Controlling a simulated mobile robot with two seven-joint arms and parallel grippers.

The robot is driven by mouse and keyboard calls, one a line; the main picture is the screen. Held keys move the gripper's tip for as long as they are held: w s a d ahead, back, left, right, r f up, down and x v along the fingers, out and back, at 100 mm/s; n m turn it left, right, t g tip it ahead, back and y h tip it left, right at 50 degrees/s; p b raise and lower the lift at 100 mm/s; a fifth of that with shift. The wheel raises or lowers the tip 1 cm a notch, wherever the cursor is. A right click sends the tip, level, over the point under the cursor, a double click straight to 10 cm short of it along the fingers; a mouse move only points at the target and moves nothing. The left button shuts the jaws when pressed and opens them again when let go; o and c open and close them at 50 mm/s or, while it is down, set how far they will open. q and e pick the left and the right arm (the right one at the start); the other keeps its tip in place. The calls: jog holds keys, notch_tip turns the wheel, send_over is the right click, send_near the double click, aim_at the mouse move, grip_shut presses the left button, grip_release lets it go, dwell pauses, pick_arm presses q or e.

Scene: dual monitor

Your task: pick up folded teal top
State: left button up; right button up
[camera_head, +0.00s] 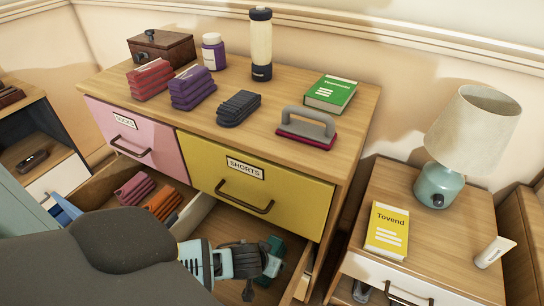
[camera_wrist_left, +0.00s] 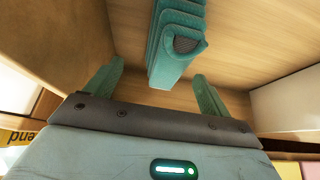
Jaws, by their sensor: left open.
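The folded teal top (camera_wrist_left: 172,40) shows in the left wrist view as a stacked, ribbed bundle on the wooden floor of an open drawer. My left gripper (camera_wrist_left: 158,78) is open, with one teal finger on each side of the picture and the top ahead of the gap between them. The top looks apart from both fingers. In the head view, my left gripper (camera_head: 262,262) reaches down into the open lower drawer, beside teal shapes where top and fingers are hard to tell apart. My right gripper is not in view.
The drawer's wooden walls (camera_wrist_left: 75,40) stand close around the gripper. A yellow drawer front (camera_head: 255,182) labelled SHORTS overhangs behind it. Folded pink (camera_head: 134,189) and orange (camera_head: 163,203) clothes lie in the lower drawer at left. A nightstand with a lamp (camera_head: 465,140) stands at right.

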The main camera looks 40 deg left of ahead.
pick_arm(q)
jog(key=shift+b+x, duration=0.5)
jog(key=shift+x, duration=0.8)
jog(key=x, duration=0.1)
jog(key=b+x, duration=0.1)
jog(key=x, duration=0.1)
jog(key=b+x, duration=0.1)
jog(key=shift+a+f, duration=0.3)
jog(key=shift+a, duration=0.1)
jog(key=shift+w+f, duration=0.2)
jog(key=c, duration=1.1)
jog(key=shift+c, duration=0.2)
